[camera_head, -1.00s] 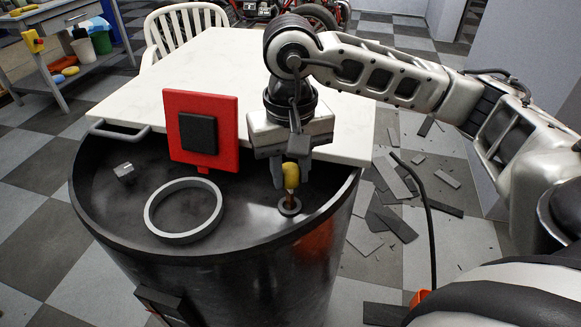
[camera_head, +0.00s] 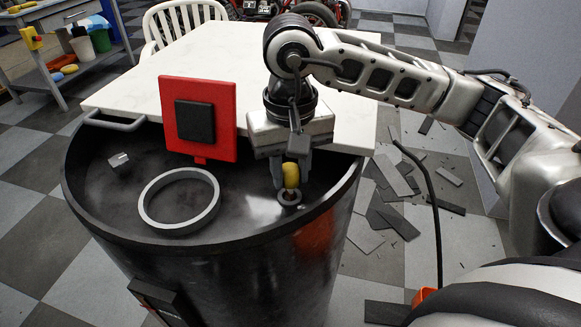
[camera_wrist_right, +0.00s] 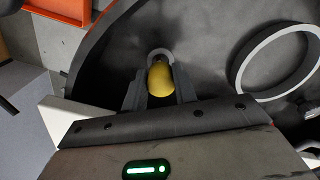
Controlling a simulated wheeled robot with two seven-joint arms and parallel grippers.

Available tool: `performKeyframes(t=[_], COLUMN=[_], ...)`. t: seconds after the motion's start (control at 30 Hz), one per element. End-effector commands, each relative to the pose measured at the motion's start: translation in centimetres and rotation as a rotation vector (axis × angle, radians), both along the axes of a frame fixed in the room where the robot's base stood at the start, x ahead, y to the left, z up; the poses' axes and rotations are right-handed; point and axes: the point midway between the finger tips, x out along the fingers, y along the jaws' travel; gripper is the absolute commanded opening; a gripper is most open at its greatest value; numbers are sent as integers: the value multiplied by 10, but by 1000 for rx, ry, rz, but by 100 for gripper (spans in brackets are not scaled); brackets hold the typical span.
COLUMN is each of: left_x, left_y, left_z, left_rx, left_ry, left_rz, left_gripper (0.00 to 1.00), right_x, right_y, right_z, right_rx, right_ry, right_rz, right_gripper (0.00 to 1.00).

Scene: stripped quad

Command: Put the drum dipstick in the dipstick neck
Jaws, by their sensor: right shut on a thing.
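The drum dipstick's yellow handle (camera_head: 291,175) is between the fingers of my right gripper (camera_head: 291,183), which is shut on it. The handle stands upright, close above the dipstick neck (camera_head: 290,199), a small grey ring on the dark drum's top. The lower part of the dipstick is hidden inside the neck. In the right wrist view the yellow handle (camera_wrist_right: 160,79) sits between the two grey fingers, with the neck's rim (camera_wrist_right: 160,53) showing just behind it. My left gripper is not in view.
The drum's top (camera_head: 120,200) also carries a larger grey ring (camera_head: 180,224), a small metal block (camera_head: 118,160) and an upright red plate (camera_head: 229,140) with a dark square. A white table (camera_head: 130,92) adjoins behind. Dark scraps (camera_head: 395,180) lie on the floor at right.

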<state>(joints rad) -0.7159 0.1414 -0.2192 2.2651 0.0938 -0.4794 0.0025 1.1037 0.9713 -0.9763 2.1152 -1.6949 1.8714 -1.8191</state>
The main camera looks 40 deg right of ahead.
Motion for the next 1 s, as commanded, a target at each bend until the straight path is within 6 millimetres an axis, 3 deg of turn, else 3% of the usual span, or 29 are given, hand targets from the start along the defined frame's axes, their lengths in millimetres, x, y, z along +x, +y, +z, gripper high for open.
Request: performKeyframes(t=[0.6,0.63,0.7,1.0], left_x=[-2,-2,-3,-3], left_y=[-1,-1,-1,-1], left_z=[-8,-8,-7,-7], left_rx=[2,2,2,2], left_ry=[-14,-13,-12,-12], left_rz=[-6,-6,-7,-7], left_gripper=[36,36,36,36], right_x=[0,0,0,0], right_y=[0,0,0,0], right_z=[-16,-16,-15,-14], right_rx=[0,0,0,0], right_ry=[0,-1,0,0], right_rz=[0,0,0,0], right_gripper=[6,31,50,53])
